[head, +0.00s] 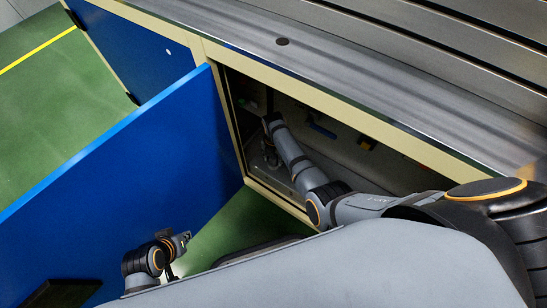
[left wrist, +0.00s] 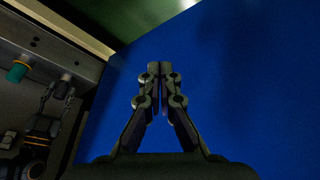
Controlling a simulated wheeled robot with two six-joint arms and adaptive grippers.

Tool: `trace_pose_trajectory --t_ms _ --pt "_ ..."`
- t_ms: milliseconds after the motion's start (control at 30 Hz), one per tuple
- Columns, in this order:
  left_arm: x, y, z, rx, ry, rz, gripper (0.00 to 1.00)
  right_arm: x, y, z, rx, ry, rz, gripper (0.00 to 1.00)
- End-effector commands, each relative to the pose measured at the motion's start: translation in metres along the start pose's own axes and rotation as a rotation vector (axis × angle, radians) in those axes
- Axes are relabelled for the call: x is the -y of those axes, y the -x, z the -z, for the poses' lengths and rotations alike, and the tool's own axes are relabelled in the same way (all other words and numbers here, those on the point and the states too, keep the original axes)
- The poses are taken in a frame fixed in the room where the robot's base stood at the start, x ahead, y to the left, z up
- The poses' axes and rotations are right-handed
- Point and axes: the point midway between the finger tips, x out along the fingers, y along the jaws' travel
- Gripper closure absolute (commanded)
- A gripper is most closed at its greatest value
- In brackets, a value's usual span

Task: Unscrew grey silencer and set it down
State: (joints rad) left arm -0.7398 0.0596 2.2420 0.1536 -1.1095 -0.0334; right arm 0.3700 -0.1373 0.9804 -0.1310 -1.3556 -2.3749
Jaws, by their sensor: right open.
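I cannot make out the grey silencer for certain in either view. My right arm reaches into the open cabinet, and my right gripper (head: 270,158) is inside it, small and dark in the head view. My left gripper (head: 184,239) is outside, by the blue door. Its fingertips (left wrist: 153,68) meet, with nothing between them.
The blue cabinet door (head: 150,165) stands open at the left. The cream cabinet frame (head: 232,130) edges the opening. Inside are a blue part (head: 322,130) and a yellow part (head: 367,143). A metal worktop (head: 300,50) lies above. Green floor (head: 40,100) is clear at the far left.

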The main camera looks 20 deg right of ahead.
Motion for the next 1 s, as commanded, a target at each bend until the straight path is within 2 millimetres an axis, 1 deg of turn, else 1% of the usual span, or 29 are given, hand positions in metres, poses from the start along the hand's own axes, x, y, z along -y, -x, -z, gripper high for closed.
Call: trace_pose_trajectory --t_ms 33,200,267,367,433,467,600,700,800,1000 --pt "0.0 0.0 0.0 0.0 0.0 0.0 1.0 0.0001 0.0 -0.0001 0.0 0.001 0.0 0.57" --pt "0.0 0.0 0.0 0.0 0.0 0.0 1.0 0.0001 0.0 -0.0001 0.0 0.002 0.0 0.8" --pt "0.0 0.0 0.0 0.0 0.0 0.0 1.0 0.0001 0.0 0.0 0.0 0.002 0.0 0.87" --pt "0.0 0.0 0.0 0.0 0.0 0.0 1.0 0.0001 0.0 -0.0001 0.0 0.012 0.0 0.87" --pt "0.0 0.0 0.0 0.0 0.0 0.0 1.0 0.0 0.0 -0.0001 0.0 0.079 0.0 0.87" --pt "0.0 0.0 0.0 0.0 0.0 0.0 1.0 -0.0001 0.0001 -0.0001 0.0 0.128 0.0 0.87" --pt "0.0 0.0 0.0 0.0 0.0 0.0 1.0 -0.0006 0.0004 0.0 0.0 0.417 0.001 0.87" --pt "0.0 0.0 0.0 0.0 0.0 0.0 1.0 -0.0009 0.0005 0.0001 0.0 0.566 0.001 0.87" --pt "0.0 0.0 0.0 0.0 0.0 0.0 1.0 -0.0009 0.0006 0.0001 0.0 0.631 0.001 0.87" --pt "0.0 0.0 0.0 0.0 0.0 0.0 1.0 -0.0009 0.0006 0.0 0.0 0.635 0.001 0.87"
